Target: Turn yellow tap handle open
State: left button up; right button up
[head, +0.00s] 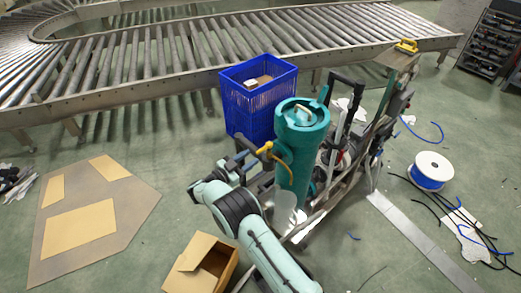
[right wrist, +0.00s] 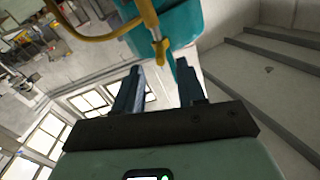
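The yellow tap handle (head: 266,148) is at the upper left side of the teal cylinder (head: 299,150). A yellow hose curves down from it. My right gripper (head: 253,157) is beside the tap, at its left. In the right wrist view, the two dark fingers of the right gripper (right wrist: 158,68) are spread apart. The yellow tap handle (right wrist: 159,50) shows between their tips, with a gap on both sides. I cannot tell how deep it sits between the fingers. My left gripper is out of view.
A blue crate (head: 258,98) stands behind the cylinder. A cart frame (head: 355,165) stands close on the right, and a roller conveyor (head: 150,75) runs behind. A cable spool (head: 431,168) lies farther right.

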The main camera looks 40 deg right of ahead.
aim_at(260, 150)
jog(key=d, duration=0.6)
jog(key=shift+w+d+p, duration=0.2)
jog(key=shift+w+p, duration=0.1)
jog(key=shift+p, duration=0.1)
jog(key=shift+c, duration=0.4)
grip_shut()
